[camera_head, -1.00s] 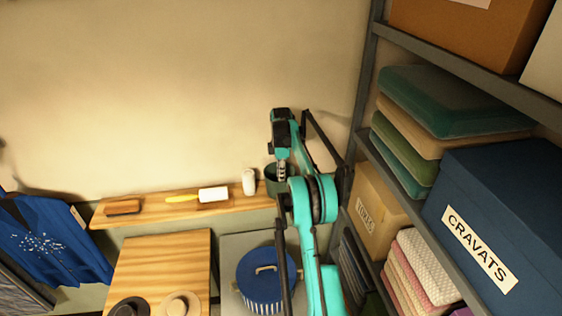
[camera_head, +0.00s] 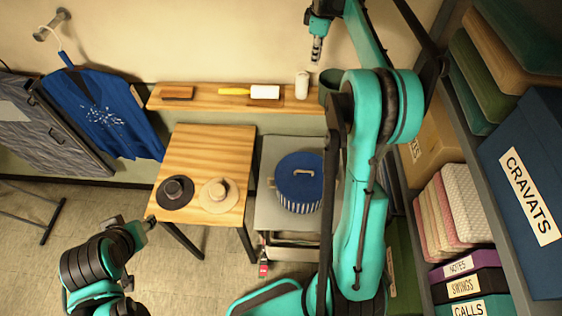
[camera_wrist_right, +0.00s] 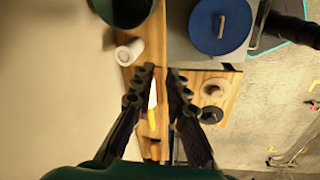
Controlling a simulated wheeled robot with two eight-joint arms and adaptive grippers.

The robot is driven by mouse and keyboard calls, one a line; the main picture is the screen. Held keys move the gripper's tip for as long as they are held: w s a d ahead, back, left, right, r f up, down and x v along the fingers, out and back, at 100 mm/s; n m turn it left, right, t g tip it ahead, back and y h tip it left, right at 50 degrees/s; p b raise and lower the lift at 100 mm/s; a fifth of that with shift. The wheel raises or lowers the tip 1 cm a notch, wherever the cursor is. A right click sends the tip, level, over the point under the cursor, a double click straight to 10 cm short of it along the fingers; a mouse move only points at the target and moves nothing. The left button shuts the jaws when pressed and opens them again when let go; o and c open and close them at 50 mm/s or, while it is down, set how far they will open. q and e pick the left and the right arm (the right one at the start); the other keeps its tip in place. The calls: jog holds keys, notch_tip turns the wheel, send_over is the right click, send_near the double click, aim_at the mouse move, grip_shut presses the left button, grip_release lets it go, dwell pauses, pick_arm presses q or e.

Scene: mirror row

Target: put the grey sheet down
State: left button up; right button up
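I see no grey sheet that I can name for sure. A dark grey patterned panel (camera_head: 62,140) hangs or stands at the far left in the head view, with a paler grey patch (camera_head: 18,112) on it. I cannot tell whether either is the sheet. My right gripper (camera_head: 317,50) is raised in front of the wall, above the wall shelf. In the right wrist view its two fingers (camera_wrist_right: 162,70) are apart with nothing between them. My left gripper (camera_head: 149,223) is low at the left, in front of the small table, too small to read; I see nothing hanging from it.
A wooden wall shelf (camera_head: 210,97) holds a brush (camera_head: 178,93), a lint roller (camera_head: 262,92), a white cylinder (camera_head: 302,84) and a dark green pot (camera_head: 331,88). Hats lie on the wooden table (camera_head: 207,150). A blue-lidded basket (camera_head: 299,180) stands beside it. Loaded shelving is at right.

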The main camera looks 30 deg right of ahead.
jog(key=s+a+r+m+t, duration=0.25)
jog(key=s+a+m, duration=0.25)
jog(key=s+a, duration=1.05)
jog(key=s+a+f+m+t, duration=0.3)
jog(key=s+a+f+m, duration=0.1)
jog(key=s+a+f, duration=0.6)
jog(key=shift+s+a+f+y, duration=0.3)
jog(key=shift+s+f+y, duration=0.1)
jog(key=shift+s, duration=0.8)
notch_tip(320, 180, down, 28)
jog(key=b, duration=2.8)
jog(key=shift+f+b, duration=0.25)
jog(key=shift+b, duration=0.1)
